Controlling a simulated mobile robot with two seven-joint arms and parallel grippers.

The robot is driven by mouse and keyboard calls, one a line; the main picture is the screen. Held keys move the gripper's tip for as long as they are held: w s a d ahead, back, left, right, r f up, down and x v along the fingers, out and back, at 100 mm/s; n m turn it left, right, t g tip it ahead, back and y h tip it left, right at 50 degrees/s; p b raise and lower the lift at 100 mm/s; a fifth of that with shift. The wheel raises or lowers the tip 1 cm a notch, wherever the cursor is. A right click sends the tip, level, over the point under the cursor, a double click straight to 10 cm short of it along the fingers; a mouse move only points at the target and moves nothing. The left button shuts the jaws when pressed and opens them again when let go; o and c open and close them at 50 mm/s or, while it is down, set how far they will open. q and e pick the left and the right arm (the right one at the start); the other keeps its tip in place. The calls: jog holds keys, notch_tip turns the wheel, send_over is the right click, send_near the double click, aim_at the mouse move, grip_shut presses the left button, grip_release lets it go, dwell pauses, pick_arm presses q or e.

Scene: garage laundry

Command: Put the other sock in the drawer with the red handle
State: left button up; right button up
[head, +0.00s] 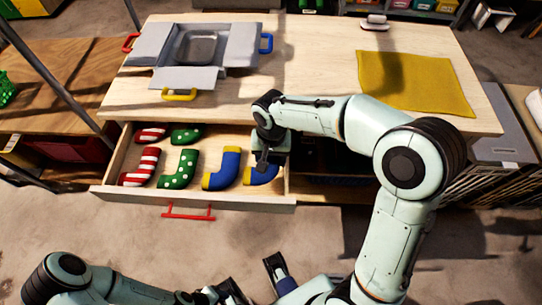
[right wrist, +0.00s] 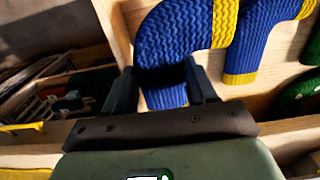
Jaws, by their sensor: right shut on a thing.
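The drawer with the red handle (head: 188,213) is pulled open under the table. My right gripper (head: 263,160) points down into its right end and is shut on a blue sock (head: 262,177) with a yellow cuff. In the right wrist view this sock (right wrist: 172,45) is between the fingers, beside the drawer's side wall (right wrist: 115,28). I cannot tell whether it touches the drawer floor. Another blue sock (head: 222,171) with a yellow cuff lies just left of it. My left gripper (head: 232,291) is at the bottom edge, away from the drawer, partly cut off.
Two red-and-white striped socks (head: 140,166) and two green dotted socks (head: 179,168) lie further left in the drawer. On the tabletop are a grey open box (head: 151,45) with coloured handles, a yellow cloth (head: 413,82) and a small grey-white object (head: 374,22).

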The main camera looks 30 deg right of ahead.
aim_at(271, 160)
jog(key=shift+f, duration=0.35)
jog(key=o, duration=1)
jog(key=shift+o, duration=0.2)
jog(key=shift+r, duration=0.3)
notch_tip(271, 160, up, 13)
jog(key=p, duration=0.2)
jog(key=shift+f+p, duration=0.15)
jog(key=shift+p, duration=0.15)
